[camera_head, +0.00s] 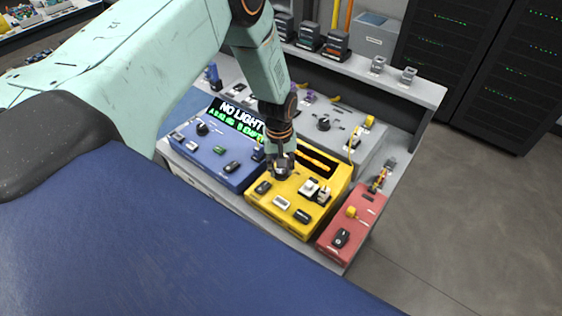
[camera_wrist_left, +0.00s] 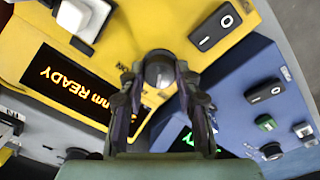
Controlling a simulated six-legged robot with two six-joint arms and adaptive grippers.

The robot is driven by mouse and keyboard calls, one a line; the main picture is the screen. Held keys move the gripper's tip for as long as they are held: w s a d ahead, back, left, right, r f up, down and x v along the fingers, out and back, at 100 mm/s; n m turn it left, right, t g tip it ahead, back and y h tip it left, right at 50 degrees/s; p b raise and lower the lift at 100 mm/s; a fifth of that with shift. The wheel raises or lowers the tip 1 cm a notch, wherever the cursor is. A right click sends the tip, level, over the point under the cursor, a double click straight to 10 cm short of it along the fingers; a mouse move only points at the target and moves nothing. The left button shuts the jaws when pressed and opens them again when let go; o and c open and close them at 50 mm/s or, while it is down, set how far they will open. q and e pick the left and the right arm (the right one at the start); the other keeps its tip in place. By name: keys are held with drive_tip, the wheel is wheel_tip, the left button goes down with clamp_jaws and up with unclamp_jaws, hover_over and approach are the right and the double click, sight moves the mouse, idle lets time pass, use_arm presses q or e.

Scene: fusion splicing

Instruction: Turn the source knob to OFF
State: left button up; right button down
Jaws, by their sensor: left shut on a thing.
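The yellow unit (camera_head: 291,213) stands at the front middle of the bench, with a dark display that reads "nm READY" in orange in the wrist view (camera_wrist_left: 72,82). A round dark knob (camera_wrist_left: 159,72) with a grey cap sits on the yellow unit; I take it for the source knob. My left gripper (camera_head: 282,168) is over the yellow unit, and its two fingers are shut on the sides of this knob in the wrist view. The gripper hides the knob in the head view. The knob's label is mostly hidden, so its setting cannot be read. My right gripper is not in view.
A blue unit (camera_head: 212,156) to the left shows "NO LIGHT" and carries a knob and rocker switches. A red unit (camera_head: 352,218) stands to the right. A grey unit (camera_head: 330,137) is behind. Black rocker switches and white connectors sit close to the gripper on the yellow unit.

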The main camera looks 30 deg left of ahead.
sight(280, 170)
use_arm(q)
drive_tip(key=shift+w+r+n+p, duration=0.15)
drive_tip(key=shift+n+p, duration=0.4)
drive_tip(key=shift+n, duration=0.55)
drive_tip(key=o, duration=1.2)
drive_tip(key=shift+c, duration=0.2)
wheel_tip(280, 170, up, 12)
drive_tip(key=shift+s, duration=0.25)
drive_tip(key=shift+a, duration=0.1)
